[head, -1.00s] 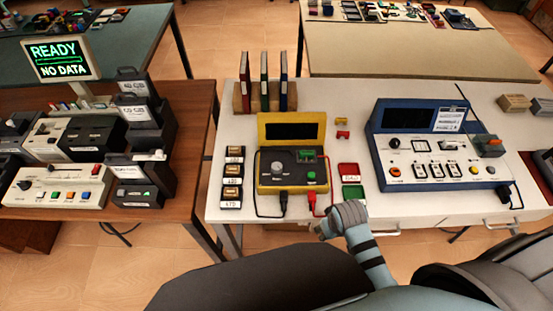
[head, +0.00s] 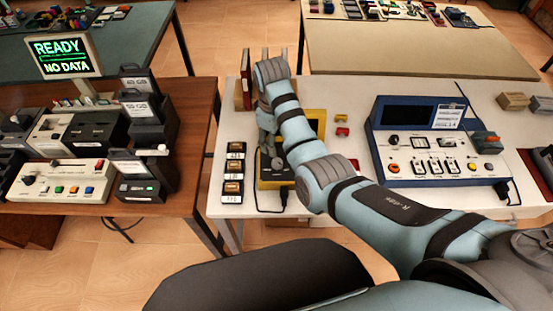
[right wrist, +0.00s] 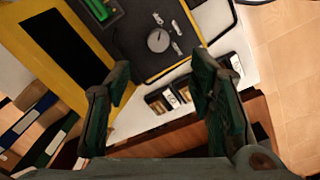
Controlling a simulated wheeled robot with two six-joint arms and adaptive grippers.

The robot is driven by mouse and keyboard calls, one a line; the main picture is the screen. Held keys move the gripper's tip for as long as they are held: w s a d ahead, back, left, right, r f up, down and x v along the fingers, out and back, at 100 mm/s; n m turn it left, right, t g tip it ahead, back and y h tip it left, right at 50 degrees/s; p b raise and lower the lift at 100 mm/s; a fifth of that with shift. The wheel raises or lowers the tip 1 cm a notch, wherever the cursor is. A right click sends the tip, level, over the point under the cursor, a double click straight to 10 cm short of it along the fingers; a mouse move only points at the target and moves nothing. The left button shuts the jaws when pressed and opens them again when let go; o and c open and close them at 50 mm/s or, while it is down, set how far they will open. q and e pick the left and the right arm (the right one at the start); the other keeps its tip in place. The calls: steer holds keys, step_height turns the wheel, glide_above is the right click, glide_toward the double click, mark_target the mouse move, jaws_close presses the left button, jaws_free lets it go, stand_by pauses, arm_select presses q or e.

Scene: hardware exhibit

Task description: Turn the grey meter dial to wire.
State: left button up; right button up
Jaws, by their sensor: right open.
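The yellow meter (head: 317,117) stands on the white table, partly hidden behind my right arm in the head view. Its round grey dial (right wrist: 158,40) shows in the right wrist view on the dark face, with several small pale labels around it, too small to read. My left gripper is not in view.
Labelled black-and-yellow blocks (head: 234,168) stand in a column left of the meter. Upright books (head: 246,78) stand behind it. A blue instrument (head: 376,148) is to the right. Small red and yellow pieces (head: 342,131) lie between. A cable runs at the meter's front.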

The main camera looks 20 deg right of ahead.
mark_target(277, 162)
steer(key=f+b, duration=0.1)
steer(key=f, duration=0.2)
steer(key=f+b, duration=0.1)
steer(key=f, duration=0.3)
steer(key=f+b, duration=0.1)
steer(key=f, duration=0.3)
steer(key=shift+w+d+f, duration=0.15)
steer(key=shift+w+d, duration=0.1)
steer(key=shift+w, duration=0.05)
steer(key=c, duration=1.2)
steer(key=shift+o, duration=0.2)
